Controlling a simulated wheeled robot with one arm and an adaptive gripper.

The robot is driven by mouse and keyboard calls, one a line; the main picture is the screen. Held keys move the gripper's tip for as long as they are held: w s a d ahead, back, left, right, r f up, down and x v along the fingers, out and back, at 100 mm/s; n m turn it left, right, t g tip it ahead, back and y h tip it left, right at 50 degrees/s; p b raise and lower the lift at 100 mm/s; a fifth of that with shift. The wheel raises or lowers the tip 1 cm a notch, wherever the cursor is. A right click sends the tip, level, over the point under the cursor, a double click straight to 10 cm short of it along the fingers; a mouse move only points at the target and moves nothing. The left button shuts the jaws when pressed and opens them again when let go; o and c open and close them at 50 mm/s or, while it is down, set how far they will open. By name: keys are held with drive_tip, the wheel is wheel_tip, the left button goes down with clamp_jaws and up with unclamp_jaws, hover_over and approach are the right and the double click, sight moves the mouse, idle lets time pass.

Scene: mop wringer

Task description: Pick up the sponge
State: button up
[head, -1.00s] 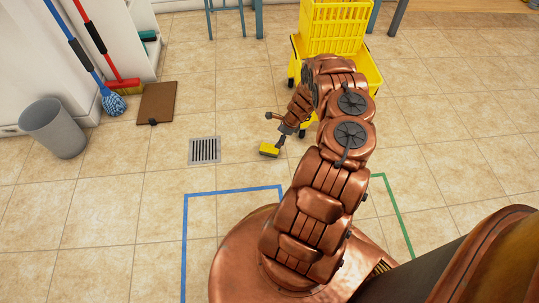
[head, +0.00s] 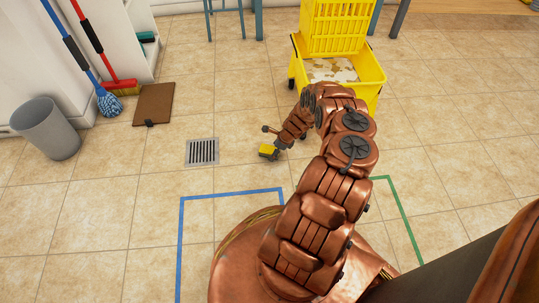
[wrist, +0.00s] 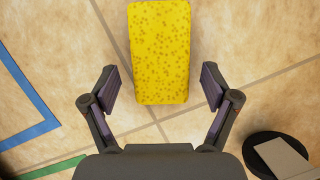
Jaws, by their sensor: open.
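The yellow sponge (head: 267,151) lies on the tiled floor to the right of the drain grate. In the wrist view the sponge (wrist: 160,52) is a speckled yellow block, its near end between the fingertips and the rest beyond them. My gripper (wrist: 158,88) is open, with one finger on each side of the sponge and a gap on both sides. In the head view my gripper (head: 274,143) is low over the sponge and hides part of it.
A yellow mop bucket (head: 368,75) with a wringer stands behind my arm. Blue tape (head: 230,194) and green tape (head: 400,217) mark the floor.

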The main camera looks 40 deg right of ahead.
sight(272, 150)
drive_tip(key=shift+w+f, duration=0.2)
drive_tip(key=shift+f, duration=0.3)
drive_tip(key=shift+r, duration=0.1)
drive_tip(key=shift+c, duration=0.4)
drive_tip(key=c, duration=1.3)
drive_tip(key=shift+r+p, duration=1.25)
drive_tip(key=shift+r, duration=0.6)
drive_tip(key=shift+s+r, duration=0.15)
drive_tip(key=shift+s, duration=0.1)
drive_tip(key=s+a+p, duration=0.1)
drive_tip(key=s+p, duration=0.1)
drive_tip(key=s, duration=0.2)
drive_tip(key=s+a+p, duration=0.2)
drive_tip(key=s+p, duration=0.1)
drive_tip(key=s, duration=0.1)
drive_tip(key=s+a+r+p, duration=0.1)
drive_tip(key=s+a+p, duration=0.1)
drive_tip(key=s+p, duration=0.1)
drive_tip(key=shift+s+a, duration=0.1)
drive_tip(key=shift+s, duration=0.75)
drive_tip(key=shift+s+a+p, duration=0.25)
drive_tip(key=shift+s+p, duration=0.25)
drive_tip(key=shift+s, duration=0.35)
